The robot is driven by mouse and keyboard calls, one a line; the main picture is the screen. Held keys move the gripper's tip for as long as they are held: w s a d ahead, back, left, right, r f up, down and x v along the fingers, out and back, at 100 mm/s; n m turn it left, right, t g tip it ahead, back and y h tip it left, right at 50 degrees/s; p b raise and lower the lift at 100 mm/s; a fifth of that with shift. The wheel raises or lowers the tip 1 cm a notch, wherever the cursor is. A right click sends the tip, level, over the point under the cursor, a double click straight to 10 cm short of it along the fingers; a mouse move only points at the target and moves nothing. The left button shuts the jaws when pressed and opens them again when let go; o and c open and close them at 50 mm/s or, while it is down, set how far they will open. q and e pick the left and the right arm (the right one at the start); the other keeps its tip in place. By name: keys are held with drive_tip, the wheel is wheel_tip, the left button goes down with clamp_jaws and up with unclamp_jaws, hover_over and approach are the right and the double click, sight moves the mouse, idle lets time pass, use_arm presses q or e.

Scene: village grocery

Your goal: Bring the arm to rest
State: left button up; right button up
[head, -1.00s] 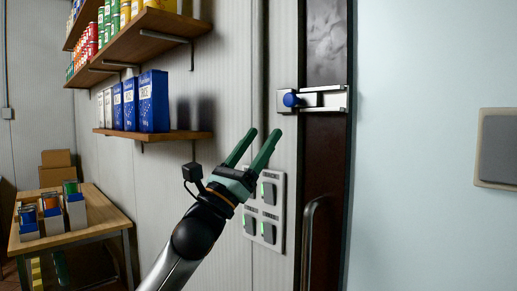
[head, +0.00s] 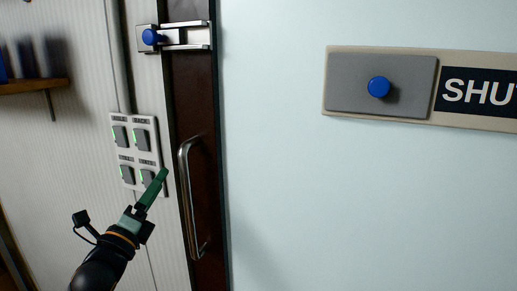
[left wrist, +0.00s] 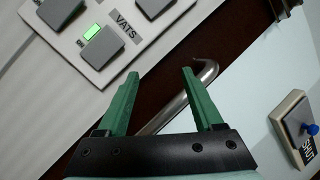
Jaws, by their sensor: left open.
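My left gripper (head: 152,189) has green fingers and is in the lower left of the head view, in front of the switch panel's lower right corner and left of the door handle. In the left wrist view my left gripper (left wrist: 163,80) has its fingers apart with nothing between them but the background door and handle. My right gripper is not in view.
A white switch panel (head: 132,156) is on the wall. A metal door handle (head: 184,190) and a latch with a blue knob (head: 151,37) are on the dark door strip. A grey plate (head: 340,85) with a blue button is at right. A shelf (head: 35,86) is at left.

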use_arm(q)
drive_tip(key=s+d+f+n+g+y+p, duration=0.1)
drive_tip(key=s+d+f+n+g, duration=0.15)
drive_tip(key=s+f+n, duration=0.65)
drive_tip(key=d+f+n+g+y+p, duration=0.1)
drive_tip(key=f+n+g+p, duration=0.15)
drive_tip(key=f, duration=1.25)
drive_tip(key=s+d+f+n+g+p, duration=0.1)
drive_tip(key=s+f+n+g, duration=0.2)
drive_tip(key=s+f+n, duration=0.4)
drive_tip(key=s+d+f+n+g+p, duration=0.1)
drive_tip(key=s+f+n+g, duration=0.3)
drive_tip(key=s, duration=1.2)
wheel_tip(320, 180, down, 6)
drive_tip(key=n, duration=0.3)
drive_tip(key=shift+d+r+y, duration=0.25)
drive_tip(key=shift+y, duration=0.05)
drive_tip(key=shift+c, duration=0.2)
